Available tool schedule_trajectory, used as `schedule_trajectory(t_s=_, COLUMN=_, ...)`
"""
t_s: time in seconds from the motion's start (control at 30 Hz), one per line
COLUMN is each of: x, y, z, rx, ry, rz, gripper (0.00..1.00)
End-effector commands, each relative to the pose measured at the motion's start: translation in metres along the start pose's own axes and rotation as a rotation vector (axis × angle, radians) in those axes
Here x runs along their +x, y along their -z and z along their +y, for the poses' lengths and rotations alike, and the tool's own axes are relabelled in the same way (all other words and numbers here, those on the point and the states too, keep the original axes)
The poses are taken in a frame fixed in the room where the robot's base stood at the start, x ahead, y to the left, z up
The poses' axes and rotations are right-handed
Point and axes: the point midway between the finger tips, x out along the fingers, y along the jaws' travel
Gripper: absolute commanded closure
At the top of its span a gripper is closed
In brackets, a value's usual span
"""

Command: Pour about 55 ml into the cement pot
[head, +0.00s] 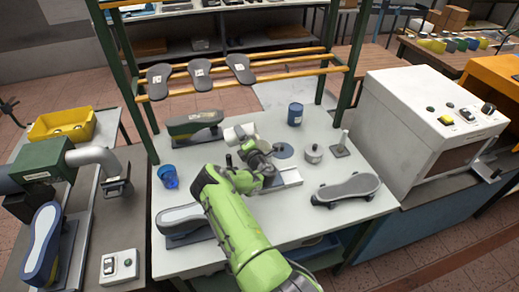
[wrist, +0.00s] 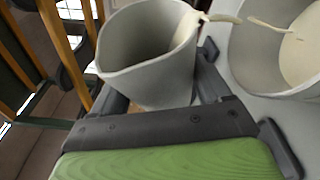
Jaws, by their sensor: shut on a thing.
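My gripper (wrist: 160,85) is shut on a pale grey jug (wrist: 135,45), with one finger on each side of it. The jug is tilted, and a cream-coloured stream runs from its lip. The stream reaches into a pale grey pot (wrist: 245,70) at the right of the wrist view, where cream liquid shows inside. In the head view the jug (head: 240,133) lies tipped over the white table at my gripper (head: 254,150). My arm and gripper hide part of the area there, and I cannot clearly pick out the pot in that view.
Green rack posts and yellow rails (head: 240,70) rise behind. A white machine (head: 430,115) stands right.

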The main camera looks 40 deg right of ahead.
Motion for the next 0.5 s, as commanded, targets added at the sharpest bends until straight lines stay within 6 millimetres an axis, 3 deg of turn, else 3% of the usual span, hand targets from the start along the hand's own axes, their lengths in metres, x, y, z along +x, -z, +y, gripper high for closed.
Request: schedule_trajectory(t_s=0.5, x=-0.0004, y=-0.0017, z=0.002, rx=0.028, ry=-0.012, rz=-0.003, gripper=0.61)
